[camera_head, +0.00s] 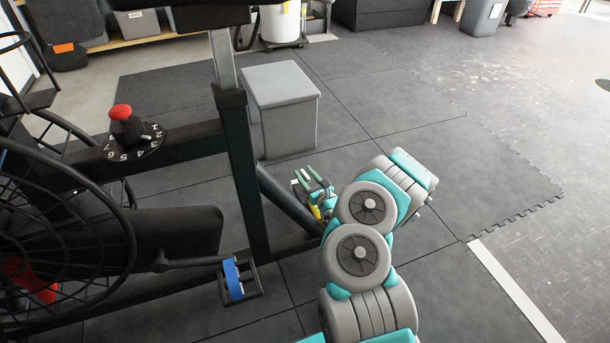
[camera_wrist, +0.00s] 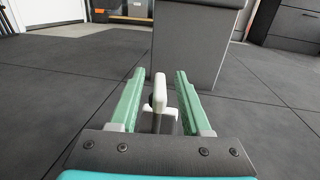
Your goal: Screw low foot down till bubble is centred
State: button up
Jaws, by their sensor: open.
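My gripper (camera_head: 309,180) is low over the dark tiled floor, just right of the exercise bike's frame (camera_head: 245,180). In the wrist view its two green fingers (camera_wrist: 160,75) stand apart and open. A small white knob-like piece (camera_wrist: 160,96) with a darker base shows between them, apart from both fingers. I cannot tell whether it is a levelling foot. A small yellow piece (camera_head: 316,212) shows just below the gripper in the head view, mostly hidden by my arm. No bubble level can be made out in either view.
A grey box (camera_head: 289,117) stands behind the gripper and shows ahead in the wrist view (camera_wrist: 205,58). The bike has a red-knobbed dial (camera_head: 121,112), a caged wheel (camera_head: 30,210) and a blue pedal (camera_head: 232,278). Floor to the right is clear.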

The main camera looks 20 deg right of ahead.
aim_at(309, 180)
jog(key=shift+s+d+p, duration=0.2)
jog(key=shift+s+p, duration=0.15)
jog(key=shift+s, duration=0.95)
jog(key=shift+s+d+p, duration=0.15)
jog(key=shift+s+p, duration=0.25)
jog(key=shift+s, duration=0.85)
jog(key=shift+s+d+p, duration=0.2)
jog(key=shift+s+p, duration=0.15)
jog(key=shift+s, duration=0.95)
